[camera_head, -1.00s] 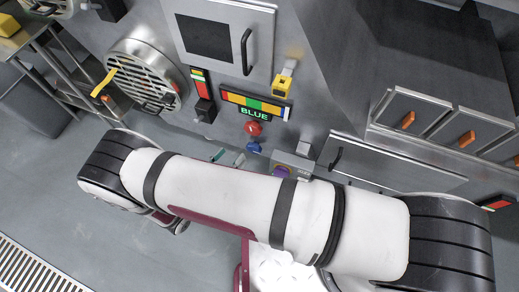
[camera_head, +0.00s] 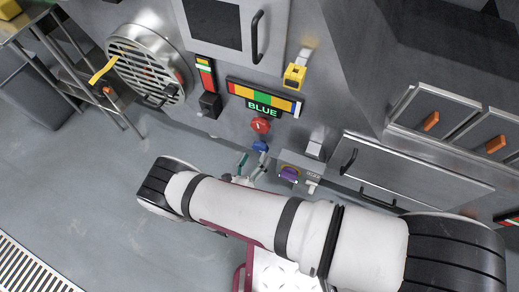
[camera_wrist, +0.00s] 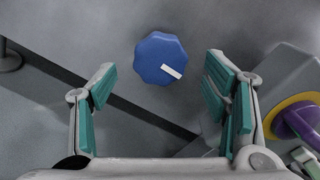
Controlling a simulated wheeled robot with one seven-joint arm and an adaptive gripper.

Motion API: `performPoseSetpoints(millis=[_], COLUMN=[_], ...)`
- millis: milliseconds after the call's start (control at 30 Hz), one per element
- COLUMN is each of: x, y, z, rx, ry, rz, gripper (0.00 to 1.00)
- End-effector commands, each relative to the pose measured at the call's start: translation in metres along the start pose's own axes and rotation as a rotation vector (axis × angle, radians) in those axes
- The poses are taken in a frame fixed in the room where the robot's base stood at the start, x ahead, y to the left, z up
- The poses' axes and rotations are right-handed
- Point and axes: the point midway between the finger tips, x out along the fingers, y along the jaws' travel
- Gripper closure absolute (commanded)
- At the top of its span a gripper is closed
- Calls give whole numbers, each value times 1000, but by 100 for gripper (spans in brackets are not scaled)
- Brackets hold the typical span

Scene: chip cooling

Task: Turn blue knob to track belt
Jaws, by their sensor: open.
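The blue knob (camera_wrist: 160,57) sticks out of the grey machine wall, lobed, with a white pointer mark toward its lower right in the wrist view. The knob also shows in the head view (camera_head: 260,146), below a red knob. My gripper (camera_wrist: 160,85) is open, with teal-padded fingers on either side of the picture and the knob centred ahead between them. No contact shows. In the head view my gripper (camera_head: 252,166) is just below the blue knob, partly hidden by my arm. A display (camera_head: 264,107) reads BLUE under a coloured bar.
A red knob (camera_head: 261,126) sits just above the blue one. A purple knob (camera_head: 289,174) on a grey box is close on the right. A yellow block device (camera_head: 295,76) and a round grille (camera_head: 147,65) are on the wall.

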Motion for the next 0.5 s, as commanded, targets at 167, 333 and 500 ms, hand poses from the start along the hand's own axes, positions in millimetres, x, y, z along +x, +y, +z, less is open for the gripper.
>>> performPoseSetpoints(millis=[167,333,500], x=[30,45,50], y=[1,0,0], z=[-1,0,0], rx=[2,1,1], ry=[1,0,0], rz=[-2,-1,0], gripper=[31,31,31])
